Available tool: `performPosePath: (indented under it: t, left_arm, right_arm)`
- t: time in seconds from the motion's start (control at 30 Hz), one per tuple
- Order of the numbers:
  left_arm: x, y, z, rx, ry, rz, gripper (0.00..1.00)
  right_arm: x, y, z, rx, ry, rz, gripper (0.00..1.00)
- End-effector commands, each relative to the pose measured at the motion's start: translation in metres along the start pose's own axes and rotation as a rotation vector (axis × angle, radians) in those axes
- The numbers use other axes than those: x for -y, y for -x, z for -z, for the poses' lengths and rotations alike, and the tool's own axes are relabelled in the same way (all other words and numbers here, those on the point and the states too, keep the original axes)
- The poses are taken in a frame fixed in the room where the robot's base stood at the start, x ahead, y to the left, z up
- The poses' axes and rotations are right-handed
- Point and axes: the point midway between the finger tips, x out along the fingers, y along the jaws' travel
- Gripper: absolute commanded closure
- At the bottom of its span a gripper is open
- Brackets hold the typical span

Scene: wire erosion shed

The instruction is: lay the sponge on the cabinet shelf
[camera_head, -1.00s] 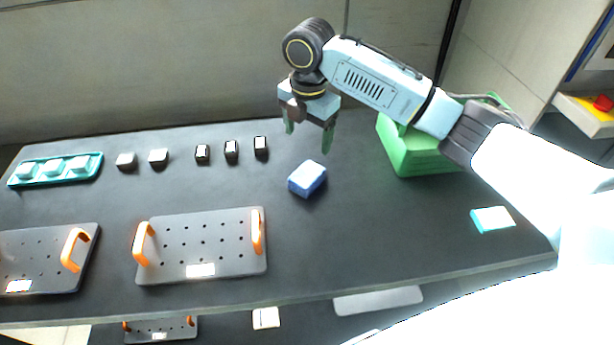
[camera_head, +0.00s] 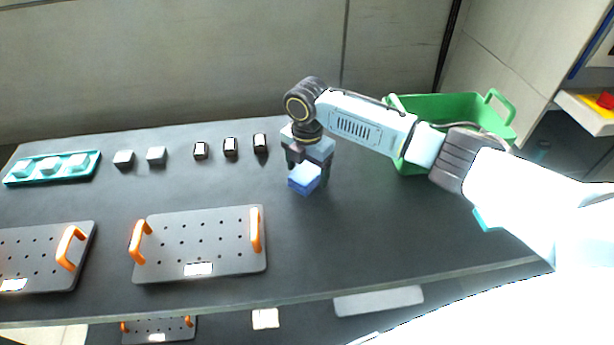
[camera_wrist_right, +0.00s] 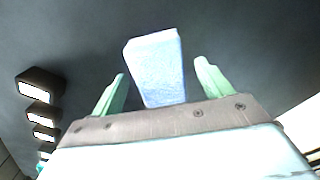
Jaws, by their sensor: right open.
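The blue sponge (camera_head: 304,179) lies on the dark table, right of the perforated plate with orange handles. My right gripper (camera_head: 308,172) is lowered over it from behind. In the right wrist view the sponge (camera_wrist_right: 157,68) stands between the two green fingertips (camera_wrist_right: 160,84) of my right gripper, which are open with a gap on both sides. The gripper hides part of the sponge's far side in the head view. My left gripper is not in view.
A green bin (camera_head: 440,108) stands behind my right forearm. Several small dark blocks (camera_head: 231,147) line up left of the gripper. Perforated plates (camera_head: 200,243) lie at the front left, and a teal tray (camera_head: 52,168) is at the far left. Table right of the sponge is clear.

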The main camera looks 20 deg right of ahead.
Motion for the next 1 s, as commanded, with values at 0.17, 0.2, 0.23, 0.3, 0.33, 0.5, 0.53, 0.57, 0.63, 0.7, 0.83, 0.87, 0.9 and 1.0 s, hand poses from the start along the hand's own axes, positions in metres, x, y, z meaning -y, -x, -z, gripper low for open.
performPosePath:
  t: [0.17,0.2,0.23,0.3,0.33,0.5,0.53,0.57,0.63,0.7,0.83,0.87,0.9,1.0]
  left_arm:
    - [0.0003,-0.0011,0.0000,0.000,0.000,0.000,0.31]
    - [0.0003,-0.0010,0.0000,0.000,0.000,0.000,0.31]
    - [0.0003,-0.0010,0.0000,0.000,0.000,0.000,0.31]
    - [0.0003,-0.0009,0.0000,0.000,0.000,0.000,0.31]
    - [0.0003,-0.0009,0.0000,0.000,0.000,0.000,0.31]
    - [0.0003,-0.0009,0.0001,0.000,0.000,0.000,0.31]
    - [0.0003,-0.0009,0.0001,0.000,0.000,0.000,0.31]
    - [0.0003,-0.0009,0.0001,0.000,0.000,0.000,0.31]
    - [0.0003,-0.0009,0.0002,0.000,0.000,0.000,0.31]
    - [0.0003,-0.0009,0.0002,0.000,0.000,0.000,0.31]
    - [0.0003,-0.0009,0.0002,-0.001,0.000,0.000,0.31]
    - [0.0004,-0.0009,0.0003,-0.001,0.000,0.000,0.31]
    - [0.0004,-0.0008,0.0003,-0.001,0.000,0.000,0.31]
    - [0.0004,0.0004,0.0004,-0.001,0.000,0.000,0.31]
  right_arm:
    - [0.0000,-0.0093,0.0002,0.001,0.002,-0.001,0.22]
    - [0.0000,-0.0092,0.0002,0.001,0.002,-0.001,0.22]
    - [-0.0001,-0.0090,0.0002,0.001,0.002,-0.001,0.22]
    - [-0.0001,-0.0089,0.0002,0.001,0.002,-0.001,0.22]
    - [-0.0001,-0.0088,0.0002,0.001,0.002,-0.001,0.23]
    - [-0.0001,-0.0086,0.0002,0.001,0.001,-0.001,0.45]
    - [-0.0001,-0.0085,0.0001,0.001,0.001,-0.001,0.49]
    - [-0.0001,-0.0085,0.0001,0.001,0.001,-0.001,0.53]
    - [-0.0001,-0.0085,0.0001,0.001,0.001,-0.001,0.62]
    - [-0.0001,-0.0084,0.0000,0.001,0.001,-0.002,0.72]
    - [-0.0001,-0.0083,0.0000,0.001,0.001,-0.002,0.73]
    - [-0.0001,-0.0083,0.0000,0.001,0.001,-0.002,0.73]
    - [-0.0002,-0.0076,-0.0001,0.001,0.001,-0.002,0.73]
    - [-0.0007,-0.0004,-0.0002,0.001,0.001,-0.004,0.73]
